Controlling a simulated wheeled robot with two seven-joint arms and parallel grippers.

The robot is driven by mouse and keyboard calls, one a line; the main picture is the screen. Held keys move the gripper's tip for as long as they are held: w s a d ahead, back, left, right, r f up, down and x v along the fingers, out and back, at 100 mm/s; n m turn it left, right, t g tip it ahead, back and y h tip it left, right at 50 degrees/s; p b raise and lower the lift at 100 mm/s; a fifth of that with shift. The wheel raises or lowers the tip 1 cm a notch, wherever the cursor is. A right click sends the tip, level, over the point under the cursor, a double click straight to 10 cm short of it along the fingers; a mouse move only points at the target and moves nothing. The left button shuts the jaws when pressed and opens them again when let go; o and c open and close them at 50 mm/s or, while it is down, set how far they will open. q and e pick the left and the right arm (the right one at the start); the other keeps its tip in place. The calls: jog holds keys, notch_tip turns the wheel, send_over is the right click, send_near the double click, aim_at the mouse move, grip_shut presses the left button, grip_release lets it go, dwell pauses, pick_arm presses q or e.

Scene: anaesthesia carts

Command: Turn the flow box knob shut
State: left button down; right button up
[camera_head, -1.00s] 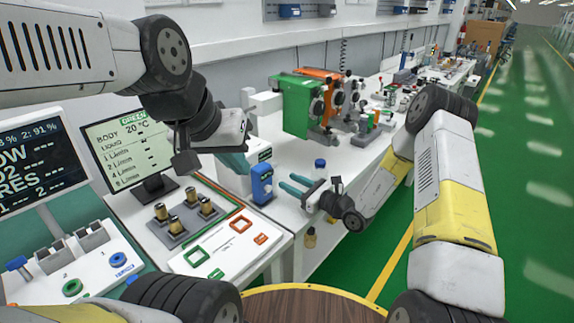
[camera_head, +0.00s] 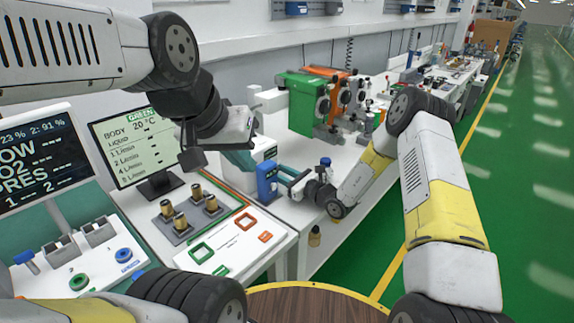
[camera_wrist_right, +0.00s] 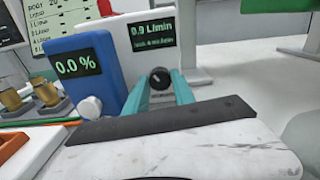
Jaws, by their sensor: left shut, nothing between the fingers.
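My left gripper (camera_head: 243,160) is shut and empty, beside the flow box's left side.
The blue box with a 0.0 % display and white knob stands close left of the right gripper. A monitor (camera_head: 135,150) and a tray of brass-coloured posts (camera_head: 187,226) are at left. Green and orange units (camera_head: 303,103) stand behind. Bare bench lies right of the flow box.

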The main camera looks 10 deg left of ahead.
grip_shut()
jog(key=shift+m, duration=3.2)
jog(key=o, duration=0.7)
grip_release()
